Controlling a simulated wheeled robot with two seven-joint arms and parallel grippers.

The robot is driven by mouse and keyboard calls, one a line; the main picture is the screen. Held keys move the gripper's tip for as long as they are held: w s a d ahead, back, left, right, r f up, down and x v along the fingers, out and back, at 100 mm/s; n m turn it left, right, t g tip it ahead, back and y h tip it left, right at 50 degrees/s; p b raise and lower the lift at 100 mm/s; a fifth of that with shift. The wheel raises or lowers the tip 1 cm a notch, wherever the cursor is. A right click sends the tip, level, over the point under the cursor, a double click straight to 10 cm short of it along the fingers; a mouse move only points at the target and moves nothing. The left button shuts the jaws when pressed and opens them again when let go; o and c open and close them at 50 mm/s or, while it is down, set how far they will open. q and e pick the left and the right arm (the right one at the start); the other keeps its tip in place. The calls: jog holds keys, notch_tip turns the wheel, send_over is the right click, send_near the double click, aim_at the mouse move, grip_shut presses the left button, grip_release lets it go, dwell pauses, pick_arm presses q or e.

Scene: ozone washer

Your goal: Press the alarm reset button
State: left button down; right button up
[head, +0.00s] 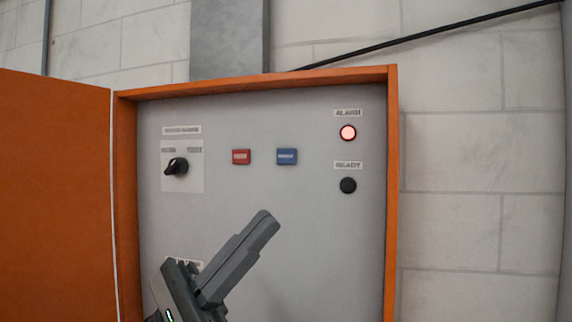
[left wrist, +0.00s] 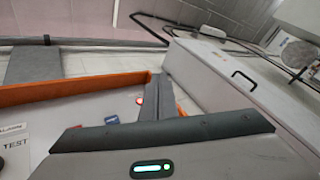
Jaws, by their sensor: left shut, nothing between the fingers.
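The control panel (head: 310,225) is a grey plate inside an open orange cabinet. A red button (head: 241,157) and a blue button (head: 287,157) sit side by side on it; their lettering is too small to read. The lamp under the ALARM label (head: 348,133) glows red. My left gripper (head: 266,219) is shut and empty, in front of the panel below the two buttons, pointing up and to the right. It also shows in the left wrist view (left wrist: 158,85), where part of the blue button (left wrist: 112,120) appears beside it. My right gripper is not in view.
A black selector knob (head: 177,166) is at the panel's left, and a dark READY lamp (head: 348,185) is below the alarm lamp. The orange door (head: 55,190) stands open at left. The orange frame (head: 392,200) edges the panel at right.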

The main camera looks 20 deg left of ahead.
pick_arm(q)
jog(key=w+a+r+m+t+y, duration=0.3)
jog(key=w+r+m+t+y, duration=0.2)
jog(key=r+t+y, duration=0.3)
jog(key=w+y, duration=0.1)
jog(key=y, duration=0.2)
jog(key=shift+r+m+t, duration=0.3)
jog(key=shift+r+t, duration=0.05)
jog(key=shift+t, duration=0.05)
jog(key=shift+w, duration=0.2)
send_near(286, 156)
jog(key=shift+w+d+r+p, duration=0.1)
jog(key=shift+w+d+r, duration=0.25)
jog(key=shift+d+r, duration=0.35)
jog(key=shift+w+d+r+p, duration=0.1)
jog(key=shift+w+d+r, duration=0.3)
jog(key=shift+d, duration=0.55)
jog(key=shift+w+d+r+p, duration=0.1)
jog(key=shift+w+d+r, duration=0.15)
jog(key=shift+d+r, duration=0.5)
